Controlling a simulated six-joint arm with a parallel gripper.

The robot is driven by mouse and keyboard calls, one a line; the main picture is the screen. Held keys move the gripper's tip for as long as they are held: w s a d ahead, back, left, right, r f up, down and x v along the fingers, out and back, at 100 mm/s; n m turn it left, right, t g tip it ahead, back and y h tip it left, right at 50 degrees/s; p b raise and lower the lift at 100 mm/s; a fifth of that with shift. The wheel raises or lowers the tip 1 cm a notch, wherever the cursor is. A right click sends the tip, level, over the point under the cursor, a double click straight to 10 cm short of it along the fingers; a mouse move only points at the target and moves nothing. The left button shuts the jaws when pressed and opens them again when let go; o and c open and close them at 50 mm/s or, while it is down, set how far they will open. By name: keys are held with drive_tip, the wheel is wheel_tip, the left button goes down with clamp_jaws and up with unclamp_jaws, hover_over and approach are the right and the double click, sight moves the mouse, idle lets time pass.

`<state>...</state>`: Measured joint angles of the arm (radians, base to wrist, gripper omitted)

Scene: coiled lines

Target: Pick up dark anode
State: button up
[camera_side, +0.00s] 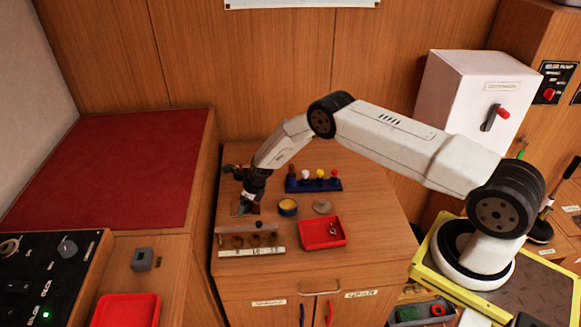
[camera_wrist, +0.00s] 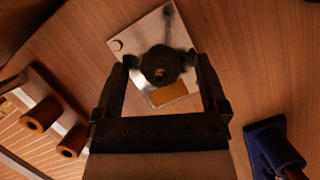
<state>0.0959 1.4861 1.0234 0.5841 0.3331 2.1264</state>
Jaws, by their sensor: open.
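A dark round piece (camera_wrist: 160,65), which looks like the dark anode, stands on a shiny metal plate (camera_wrist: 125,40) in the wrist view. My gripper (camera_wrist: 160,60) is open, with one finger on each side of the dark piece. Whether the fingers touch it I cannot tell. In the side view my gripper (camera_side: 243,207) points down over the plate at the left of the wooden cabinet top, and the dark piece is mostly hidden there.
A blue rack (camera_side: 314,186) with several coloured knobs stands behind. A yellow-rimmed pot (camera_side: 288,208), a pale disc (camera_side: 322,207) and a red tray (camera_side: 321,234) lie to the right. A rack with brown cylinders (camera_side: 250,240) is in front.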

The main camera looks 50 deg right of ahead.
clamp_jaws()
drive_tip(key=shift+r, duration=0.1)
idle(0.4)
drive_tip(key=shift+r, duration=1.6)
drive_tip(key=s+r, duration=0.9)
drive_tip(key=s, duration=0.5)
drive_tip(key=shift+a+r, duration=0.25)
drive_tip(key=shift+r, duration=0.05)
